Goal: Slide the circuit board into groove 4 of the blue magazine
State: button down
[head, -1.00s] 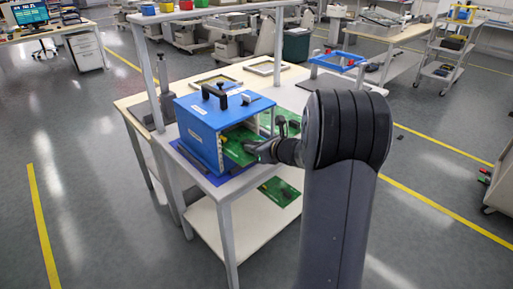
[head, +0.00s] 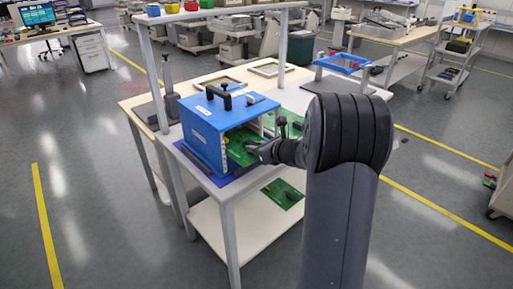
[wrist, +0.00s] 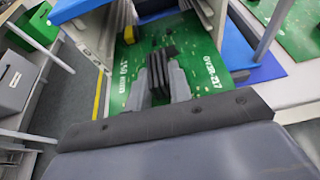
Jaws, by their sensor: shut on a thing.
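The blue magazine (head: 205,138) stands on the white table with its open side facing right, towards my arm. My gripper (head: 252,147) is at that opening, shut on the edge of a green circuit board (head: 238,152). In the wrist view my gripper (wrist: 160,82) is clamped on the near edge of the circuit board (wrist: 192,50), and the board's far part lies between the magazine's side walls. The board looks roughly level. Which groove it is in cannot be told from these views.
Another green board (head: 283,193) lies on the lower shelf (head: 245,225). More green boards (wrist: 300,25) lie on the table beside the magazine.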

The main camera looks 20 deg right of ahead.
jog(key=c, duration=1.2)
grip_release()
jog(key=v, duration=1)
jog(key=shift+s+r+p, duration=0.15)
jog(key=shift+s+p, duration=0.15)
jog(key=shift+s, duration=0.05)
jog(key=shift+w, duration=0.1)
